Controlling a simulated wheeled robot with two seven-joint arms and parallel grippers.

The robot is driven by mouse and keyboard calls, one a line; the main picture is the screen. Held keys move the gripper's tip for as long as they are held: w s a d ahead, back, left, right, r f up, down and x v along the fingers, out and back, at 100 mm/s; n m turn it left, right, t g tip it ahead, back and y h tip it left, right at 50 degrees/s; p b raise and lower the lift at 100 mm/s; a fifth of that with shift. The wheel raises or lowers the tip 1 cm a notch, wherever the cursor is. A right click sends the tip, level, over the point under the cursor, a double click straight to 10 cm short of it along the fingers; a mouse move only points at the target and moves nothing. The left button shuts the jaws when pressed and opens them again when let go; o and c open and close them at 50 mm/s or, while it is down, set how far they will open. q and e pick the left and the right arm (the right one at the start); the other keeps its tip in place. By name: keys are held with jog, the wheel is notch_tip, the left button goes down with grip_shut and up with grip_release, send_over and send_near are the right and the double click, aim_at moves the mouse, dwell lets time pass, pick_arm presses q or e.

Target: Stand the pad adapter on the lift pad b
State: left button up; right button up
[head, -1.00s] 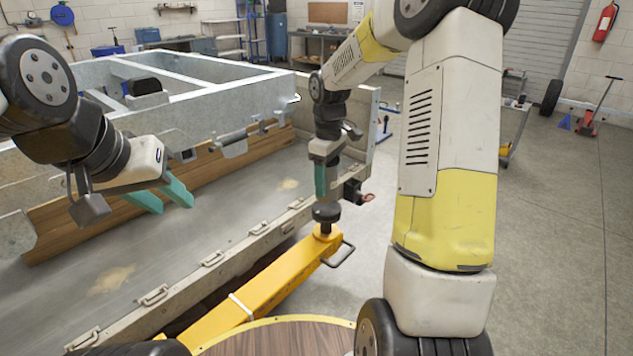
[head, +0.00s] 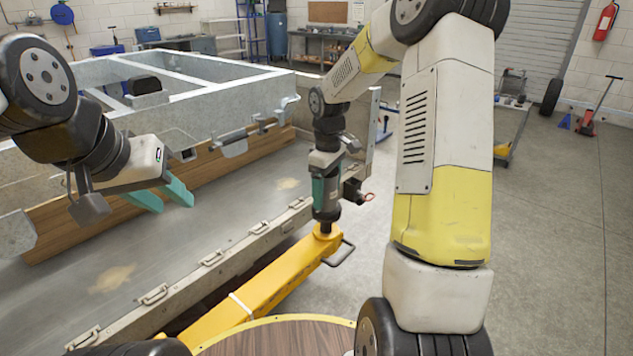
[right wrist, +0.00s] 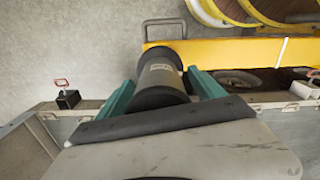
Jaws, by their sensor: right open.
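The pad adapter (head: 327,208) is a dark grey cylinder with black ends. It stands about upright over the end of the yellow lift arm (head: 270,280). The lift pad under it is mostly hidden, so I cannot see the contact clearly. My right gripper (head: 326,195) is open and pointing down, with its teal fingers around the adapter. In the right wrist view, the adapter (right wrist: 160,80), with a small label, lies between the spread fingers of my right gripper (right wrist: 162,92). My left gripper (head: 165,195) is above the trailer deck, its teal fingers apart and empty.
The grey trailer frame (head: 205,258) with latches along its side rail runs close left of the lift arm. A black block with a red ring (head: 355,190) sits at its corner. A handle (head: 342,252) sticks out beside the lift arm.

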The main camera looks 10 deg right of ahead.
notch_tip(320, 180, up, 12)
jog(key=shift+s+r, duration=0.1)
jog(key=shift+r, duration=0.1)
jog(key=s+a+r+m+t+y, duration=0.1)
jog(key=s+r+m+t, duration=0.2)
jog(key=s, duration=0.9)
jog(key=s+a+r+m+t+y, duration=0.1)
jog(key=s+r+m+t, duration=0.2)
jog(key=s, duration=0.9)
jog(key=shift+m, duration=1.5)
jog(key=shift+a+r, duration=0.1)
